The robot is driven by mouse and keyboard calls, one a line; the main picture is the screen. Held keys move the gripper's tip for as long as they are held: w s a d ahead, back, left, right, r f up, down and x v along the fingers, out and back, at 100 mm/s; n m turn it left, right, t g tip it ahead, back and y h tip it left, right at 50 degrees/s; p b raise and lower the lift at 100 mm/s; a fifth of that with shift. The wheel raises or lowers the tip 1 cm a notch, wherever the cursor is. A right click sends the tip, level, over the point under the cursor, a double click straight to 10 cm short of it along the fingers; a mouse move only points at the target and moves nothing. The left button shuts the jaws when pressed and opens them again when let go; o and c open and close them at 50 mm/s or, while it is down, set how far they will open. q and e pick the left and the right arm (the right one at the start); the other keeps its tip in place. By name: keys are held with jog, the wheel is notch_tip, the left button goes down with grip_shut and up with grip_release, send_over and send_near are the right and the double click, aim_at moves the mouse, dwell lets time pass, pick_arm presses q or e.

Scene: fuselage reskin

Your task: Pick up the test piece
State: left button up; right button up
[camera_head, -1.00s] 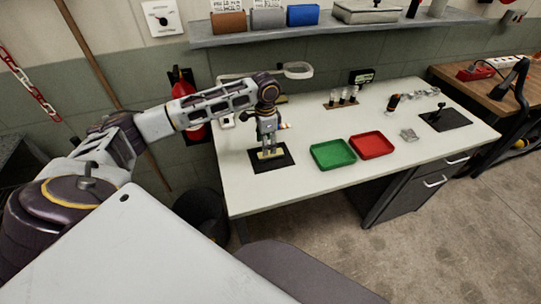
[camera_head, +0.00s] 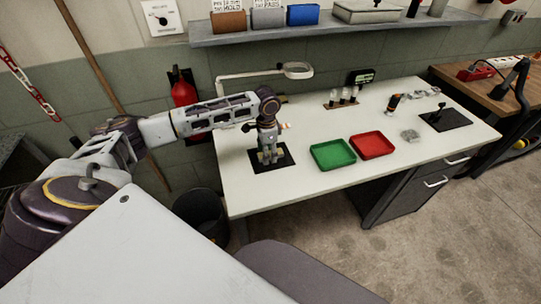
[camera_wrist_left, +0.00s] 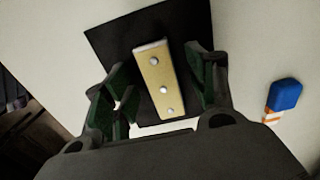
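My left gripper (camera_wrist_left: 158,92) is open, with one green-padded finger on each side of the piece. In the head view my left gripper (camera_head: 269,156) points down over the black mat (camera_head: 286,155) and mostly hides the piece. My right gripper is not in view.
A green tray (camera_head: 316,160) and a red tray (camera_head: 389,152) lie to the right on the white table (camera_head: 240,192). A blue and orange-striped object (camera_wrist_left: 285,98) lies beside the mat. A magnifier lamp (camera_head: 297,70) stands behind. A shelf (camera_head: 225,40) runs above.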

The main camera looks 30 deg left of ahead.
pick_arm(q)
jog(key=c, duration=1.2)
jog(key=shift+o, duration=0.2)
jog(key=shift+r, duration=0.5)
notch_tip(320, 180, up, 3)
jog(key=shift+r, duration=0.1)
notch_tip(320, 180, up, 4)
jog(key=shift+r+p, duration=0.25)
jog(key=shift+p, duration=0.1)
jog(key=shift+r, duration=0.65)
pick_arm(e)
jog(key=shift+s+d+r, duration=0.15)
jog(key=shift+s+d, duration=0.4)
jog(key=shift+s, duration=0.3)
